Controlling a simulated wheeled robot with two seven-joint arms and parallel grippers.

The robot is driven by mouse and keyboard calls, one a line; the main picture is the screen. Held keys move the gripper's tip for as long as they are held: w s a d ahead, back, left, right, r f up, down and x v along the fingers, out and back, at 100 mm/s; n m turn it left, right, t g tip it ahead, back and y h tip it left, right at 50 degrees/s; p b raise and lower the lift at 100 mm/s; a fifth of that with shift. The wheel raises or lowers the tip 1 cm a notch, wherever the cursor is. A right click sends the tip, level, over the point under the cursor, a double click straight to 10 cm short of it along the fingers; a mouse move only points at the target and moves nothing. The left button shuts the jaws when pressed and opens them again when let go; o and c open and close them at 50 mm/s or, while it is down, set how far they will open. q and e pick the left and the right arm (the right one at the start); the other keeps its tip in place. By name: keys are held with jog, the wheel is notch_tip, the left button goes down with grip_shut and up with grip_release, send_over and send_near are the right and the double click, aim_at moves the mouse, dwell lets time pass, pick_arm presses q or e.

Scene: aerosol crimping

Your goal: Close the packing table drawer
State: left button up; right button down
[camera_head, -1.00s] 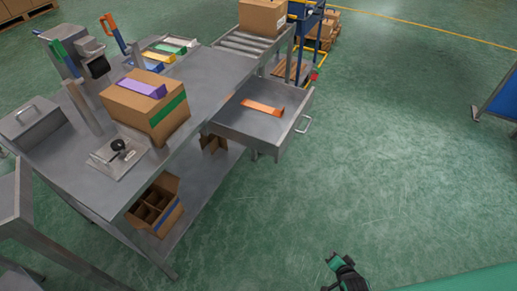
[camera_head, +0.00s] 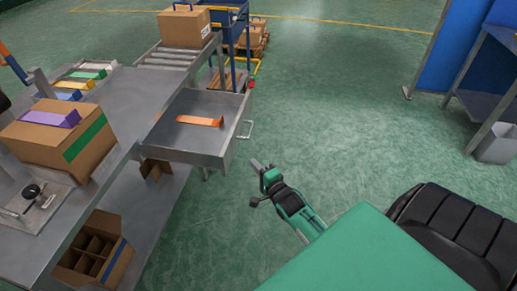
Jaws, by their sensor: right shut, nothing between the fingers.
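The packing table (camera_head: 108,135) is grey metal and stands at the left. Its drawer (camera_head: 191,142) is pulled out to the right, with an orange strip-like item (camera_head: 200,121) lying inside. The drawer's handle (camera_head: 246,129) is on its right-hand front face. My right gripper (camera_head: 256,164) is just below and to the right of the handle in the picture, apart from it, shut and empty. My left gripper is not in view.
A carton with a purple item (camera_head: 50,119) stands on the tabletop. An open divided box (camera_head: 95,250) sits on the lower shelf. A roller conveyor (camera_head: 178,57) bears another carton (camera_head: 184,27) behind the drawer. Green floor right of the drawer is clear.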

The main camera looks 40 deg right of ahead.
jog(key=w, duration=0.2)
jog(key=w+a, duration=0.1)
jog(key=w, duration=0.4)
jog(key=shift+w+a, duration=0.15)
jog(key=shift+a, duration=0.2)
jog(key=shift+w+a, duration=0.3)
